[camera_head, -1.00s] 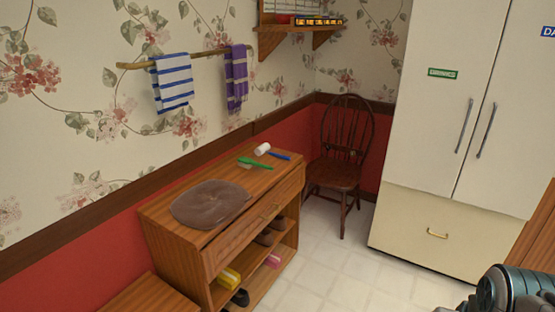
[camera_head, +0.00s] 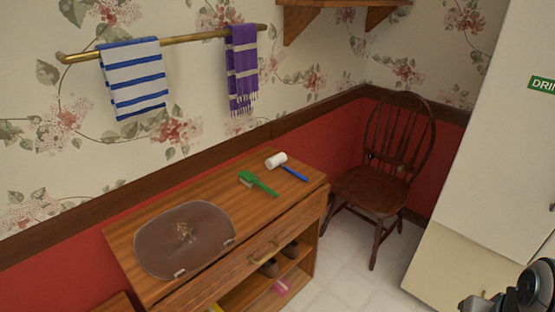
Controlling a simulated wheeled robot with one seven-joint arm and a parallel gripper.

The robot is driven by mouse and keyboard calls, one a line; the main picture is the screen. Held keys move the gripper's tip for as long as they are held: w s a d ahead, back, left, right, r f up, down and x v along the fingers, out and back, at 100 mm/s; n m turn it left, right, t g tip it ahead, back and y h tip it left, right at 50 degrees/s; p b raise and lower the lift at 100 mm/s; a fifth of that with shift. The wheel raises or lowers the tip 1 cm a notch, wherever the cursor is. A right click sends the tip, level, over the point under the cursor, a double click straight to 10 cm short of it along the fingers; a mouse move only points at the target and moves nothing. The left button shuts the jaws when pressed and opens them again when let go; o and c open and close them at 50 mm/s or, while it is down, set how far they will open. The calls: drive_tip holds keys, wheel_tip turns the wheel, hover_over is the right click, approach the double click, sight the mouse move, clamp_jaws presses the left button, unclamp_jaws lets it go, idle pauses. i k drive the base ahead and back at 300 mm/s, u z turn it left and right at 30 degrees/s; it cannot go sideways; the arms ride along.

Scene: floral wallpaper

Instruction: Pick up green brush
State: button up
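The green brush (camera_head: 258,183) lies on top of the wooden cabinet (camera_head: 200,285), toward its far right end. Its bristle head is at the left and its green handle points right and down. A mallet with a white head and blue handle (camera_head: 288,167) lies just beyond it, close but apart. Part of my dark arm shows at the lower right corner, well away from the brush. My gripper's fingers are not in view.
A brown cushion-like pad (camera_head: 183,241) covers the cabinet top's near left part. Shoes (camera_head: 270,267) sit on the shelf below. Towels (camera_head: 134,79) hang above. Floor (camera_head: 350,270) is clear in front.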

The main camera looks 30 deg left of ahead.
sight(250, 179)
drive_tip(key=u, duration=0.6)
drive_tip(key=i, duration=1.15)
drive_tip(key=u, duration=1.35)
drive_tip(key=i, duration=0.55)
drive_tip(key=u, duration=0.45)
